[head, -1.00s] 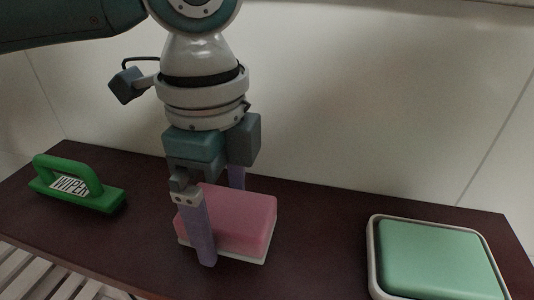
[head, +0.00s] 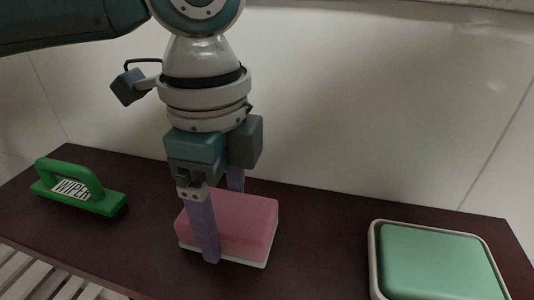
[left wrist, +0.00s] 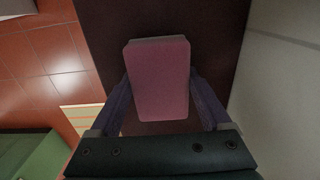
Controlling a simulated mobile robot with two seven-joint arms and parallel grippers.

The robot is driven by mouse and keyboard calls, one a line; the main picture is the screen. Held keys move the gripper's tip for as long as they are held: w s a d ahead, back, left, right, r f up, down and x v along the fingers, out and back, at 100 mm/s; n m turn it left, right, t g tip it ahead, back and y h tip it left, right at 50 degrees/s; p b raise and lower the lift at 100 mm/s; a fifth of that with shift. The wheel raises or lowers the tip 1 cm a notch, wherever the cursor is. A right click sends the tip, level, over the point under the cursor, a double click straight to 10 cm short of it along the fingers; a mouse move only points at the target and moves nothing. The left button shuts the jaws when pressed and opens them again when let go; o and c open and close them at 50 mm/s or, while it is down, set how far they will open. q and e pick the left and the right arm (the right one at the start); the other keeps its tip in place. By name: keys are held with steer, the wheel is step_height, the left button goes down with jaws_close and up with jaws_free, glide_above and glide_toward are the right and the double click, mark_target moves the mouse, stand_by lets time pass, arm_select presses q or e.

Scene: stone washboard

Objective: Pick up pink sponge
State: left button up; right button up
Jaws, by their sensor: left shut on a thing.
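The pink sponge (head: 240,225) has a pale bottom layer and lies flat on the dark brown shelf (head: 310,240), in the middle of the head view. My left gripper (head: 222,220) points down over it. One purple finger is at the sponge's near left side, and the other is behind it, partly hidden. In the left wrist view the sponge (left wrist: 160,80) sits between both fingers, and they press on its two sides. My left gripper is shut on the sponge. My right gripper is not in view.
A green wiper (head: 80,188) with a handle lies on the shelf at the left. A mint-green block in a pale-rimmed tray (head: 372,262) is at the right. A plain wall (head: 380,110) stands behind the shelf. White slats (head: 40,278) show at the lower left.

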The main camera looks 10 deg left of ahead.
mark_target(224, 210)
arm_select(q)
step_height(224, 210, up, 20)
steer(key=p, duration=0.3)
